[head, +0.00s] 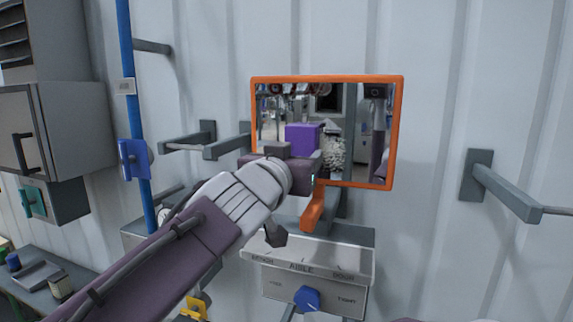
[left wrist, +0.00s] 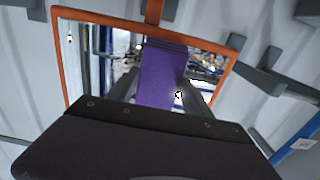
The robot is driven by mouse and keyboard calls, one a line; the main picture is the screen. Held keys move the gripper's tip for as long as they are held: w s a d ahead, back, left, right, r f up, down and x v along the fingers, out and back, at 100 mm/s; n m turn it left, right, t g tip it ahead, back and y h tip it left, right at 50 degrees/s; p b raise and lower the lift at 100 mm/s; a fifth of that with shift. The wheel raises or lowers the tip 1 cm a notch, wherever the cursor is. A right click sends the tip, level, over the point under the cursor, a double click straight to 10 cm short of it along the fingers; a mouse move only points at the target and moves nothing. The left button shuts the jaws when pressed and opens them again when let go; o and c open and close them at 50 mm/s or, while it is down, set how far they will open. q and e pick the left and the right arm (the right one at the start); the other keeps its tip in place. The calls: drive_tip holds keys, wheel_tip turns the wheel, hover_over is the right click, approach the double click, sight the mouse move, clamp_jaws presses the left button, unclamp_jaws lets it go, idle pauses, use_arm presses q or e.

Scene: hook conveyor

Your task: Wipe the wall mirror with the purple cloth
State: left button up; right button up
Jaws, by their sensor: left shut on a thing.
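The wall mirror (head: 352,120) has an orange frame and hangs on the pale corrugated wall; its glass shows reflections of the room. In the left wrist view the mirror (left wrist: 101,62) appears tilted and fills the upper middle. My left gripper (head: 303,160) is in front of the lower left of the glass, shut on the purple cloth (head: 301,136). The cloth (left wrist: 161,76) shows between the two dark fingers in the left wrist view, in front of the glass. I cannot tell whether it touches the glass. My right gripper is not in view.
Below the mirror are an orange lever (head: 312,207) and a labelled control box (head: 318,262) with a blue knob (head: 307,298). Grey hook arms stick out at left and at right (head: 507,193). A blue pipe (head: 131,80) and a grey cabinet (head: 60,130) are at left.

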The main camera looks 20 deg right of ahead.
use_arm(q)
drive_tip(key=shift+s+d+b, duration=0.4)
drive_tip(key=shift+s+d, duration=0.3)
drive_tip(key=shift+d, duration=0.35)
drive_tip(key=shift+s+d+b, duration=0.35)
drive_tip(key=shift+s+d, duration=0.3)
drive_tip(key=shift+d, duration=0.35)
drive_tip(key=shift+s+d, duration=0.35)
drive_tip(key=shift+d, duration=0.2)
drive_tip(key=shift+s+d, duration=0.4)
drive_tip(key=shift+d, duration=0.2)
drive_tip(key=shift+s+d, duration=0.2)
drive_tip(key=shift+d, duration=0.1)
